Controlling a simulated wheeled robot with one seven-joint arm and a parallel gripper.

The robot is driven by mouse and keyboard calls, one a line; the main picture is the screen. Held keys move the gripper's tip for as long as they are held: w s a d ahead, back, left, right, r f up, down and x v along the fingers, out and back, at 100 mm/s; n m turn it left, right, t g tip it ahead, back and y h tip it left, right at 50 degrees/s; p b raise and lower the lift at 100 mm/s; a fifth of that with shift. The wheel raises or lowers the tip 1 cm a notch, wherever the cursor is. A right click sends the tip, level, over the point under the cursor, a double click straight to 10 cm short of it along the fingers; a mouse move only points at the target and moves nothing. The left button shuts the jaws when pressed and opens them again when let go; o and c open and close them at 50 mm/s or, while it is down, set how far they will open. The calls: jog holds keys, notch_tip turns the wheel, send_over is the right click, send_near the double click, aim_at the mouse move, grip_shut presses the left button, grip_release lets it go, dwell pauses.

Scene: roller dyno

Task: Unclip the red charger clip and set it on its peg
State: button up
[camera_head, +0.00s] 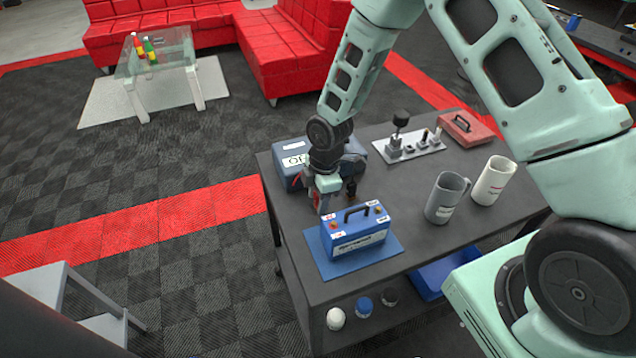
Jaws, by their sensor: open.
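My gripper (326,195) points down just behind the left end of the blue battery (360,238) and is open. Something small and red (317,197) shows at its fingertips; I cannot tell whether it is the red clip or whether it touches the jaws. The battery has a black handle and red-and-white labels on top, and stands on a blue mat (318,258). A small dark piece (351,187) stands just right of my gripper. The dark blue charger box (290,178) sits behind, partly hidden by my arm. I cannot make out the peg.
Grey (440,207) and white (493,181) mugs stand right of the battery. A metal plate with dark knobs (415,147) and a red case (466,127) are at the back of the dark table.

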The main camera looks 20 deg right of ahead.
notch_tip(320, 180, up, 17)
jog(key=d+b, duration=0.1)
jog(key=d, duration=0.1)
jog(key=shift+r, duration=0.15)
dwell(0.6)
jog(key=s+a+r+m, duration=0.2)
jog(key=s+m, duration=0.1)
jog(key=s, duration=0.6)
jog(key=s+a+r+m, duration=0.3)
jog(key=s+m, duration=0.1)
jog(key=s, duration=0.5)
jog(key=s+a+r+m, duration=0.2)
jog(key=s+a+m, duration=0.1)
jog(key=s, duration=0.7)
jog(key=shift+r+h, duration=0.35)
jog(key=shift+h, duration=0.05)
jog(key=shift+w+r, duration=0.2)
jog(key=shift+w, duration=0.45)
